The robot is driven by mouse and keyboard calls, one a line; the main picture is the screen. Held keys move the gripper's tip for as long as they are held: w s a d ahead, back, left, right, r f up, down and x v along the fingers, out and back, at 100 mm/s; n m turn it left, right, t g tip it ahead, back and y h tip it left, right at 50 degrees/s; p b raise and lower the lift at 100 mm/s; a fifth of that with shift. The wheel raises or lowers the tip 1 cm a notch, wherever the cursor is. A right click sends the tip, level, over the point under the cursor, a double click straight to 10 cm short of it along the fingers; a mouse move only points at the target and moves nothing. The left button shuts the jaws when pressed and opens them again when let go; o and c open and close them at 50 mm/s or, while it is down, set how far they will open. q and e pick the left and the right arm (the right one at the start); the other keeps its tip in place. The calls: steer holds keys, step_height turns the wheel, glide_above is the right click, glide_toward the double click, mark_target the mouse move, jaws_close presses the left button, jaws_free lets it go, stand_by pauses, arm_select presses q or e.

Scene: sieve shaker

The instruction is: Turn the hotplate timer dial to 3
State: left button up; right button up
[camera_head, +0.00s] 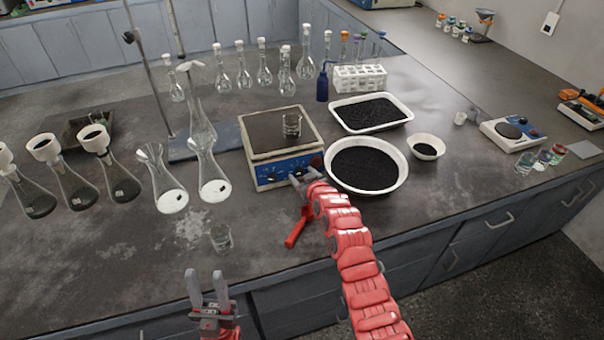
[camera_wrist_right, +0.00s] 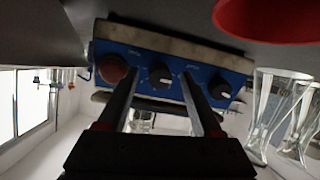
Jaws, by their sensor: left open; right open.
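The hotplate (camera_head: 262,150) has a tan body and a blue front panel (camera_head: 272,175). In the right wrist view, the panel (camera_wrist_right: 203,82) appears upside down, with a red knob (camera_wrist_right: 112,69), a black middle dial (camera_wrist_right: 160,74) and another black dial (camera_wrist_right: 220,90). Their markings are too small to read, so I cannot tell which is the timer. My right gripper (camera_head: 301,178) is open at the front panel. Its fingertips (camera_wrist_right: 160,75) lie either side of the middle dial; contact cannot be told. My left gripper (camera_head: 208,275) is open and empty near the bench's front edge.
A glass beaker (camera_head: 292,124) stands on the hotplate. A round white bowl of black grains (camera_head: 404,175) is close on its right, with a white tray (camera_head: 408,107) behind. Flasks (camera_head: 214,190) stand on its left. A small beaker (camera_head: 221,238) stands near the front edge.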

steer(key=shift+w+a, duration=0.1)
steer(key=shift+w, duration=0.15)
jaws_close()
stand_by(0.3)
